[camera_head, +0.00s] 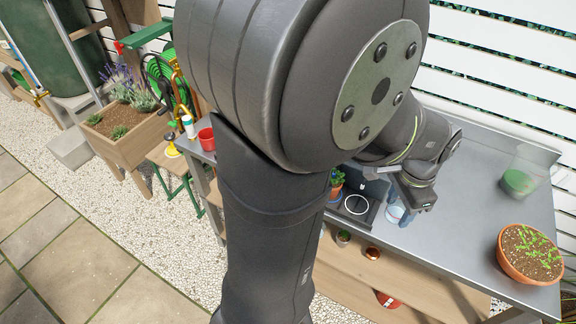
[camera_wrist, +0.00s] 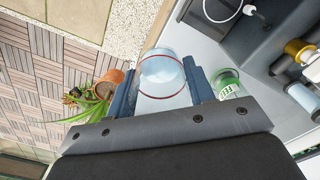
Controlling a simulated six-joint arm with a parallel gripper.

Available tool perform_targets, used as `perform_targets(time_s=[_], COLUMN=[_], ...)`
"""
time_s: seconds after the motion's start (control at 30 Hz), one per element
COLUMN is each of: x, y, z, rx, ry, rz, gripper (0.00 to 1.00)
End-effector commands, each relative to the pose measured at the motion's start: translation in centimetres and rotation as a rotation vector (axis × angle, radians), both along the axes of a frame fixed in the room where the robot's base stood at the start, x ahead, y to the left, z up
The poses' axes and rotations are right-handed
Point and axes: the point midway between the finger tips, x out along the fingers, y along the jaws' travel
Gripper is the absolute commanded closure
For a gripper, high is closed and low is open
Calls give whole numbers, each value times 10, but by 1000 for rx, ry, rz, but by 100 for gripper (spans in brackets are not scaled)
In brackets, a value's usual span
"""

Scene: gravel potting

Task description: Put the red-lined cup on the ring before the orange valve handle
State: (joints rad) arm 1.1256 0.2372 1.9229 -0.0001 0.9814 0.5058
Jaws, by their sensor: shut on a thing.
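The red-lined cup (camera_wrist: 162,72) is clear and pale blue, with a thin red line around it. In the wrist view it sits between the two fingers of my gripper (camera_wrist: 161,85), which is shut on it. The head view shows the cup (camera_head: 395,214) below my gripper (camera_head: 407,203), to the right of the white ring (camera_head: 357,204). The ring also shows partly at the top of the wrist view (camera_wrist: 238,10), on a dark base. An orange-yellow handle (camera_wrist: 297,47) is at the right of the wrist view; a pale one lies beside it.
A green cup (camera_wrist: 228,84) with lettering stands just right of my right finger. A small potted plant (camera_head: 336,180) is behind the ring.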

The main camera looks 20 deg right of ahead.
Motion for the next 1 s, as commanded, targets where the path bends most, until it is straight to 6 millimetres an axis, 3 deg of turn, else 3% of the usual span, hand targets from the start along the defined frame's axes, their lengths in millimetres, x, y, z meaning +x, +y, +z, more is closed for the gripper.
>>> perform_targets(time_s=[0.27,0.47,0.77,1.0], x=[76,141,230,289], y=[18,48,115,188], z=[1,2,4,4], rx=[0,1,0,0], ry=[0,1,0,0], rz=[264,498,845,1123], gripper=[74,74,74,74])
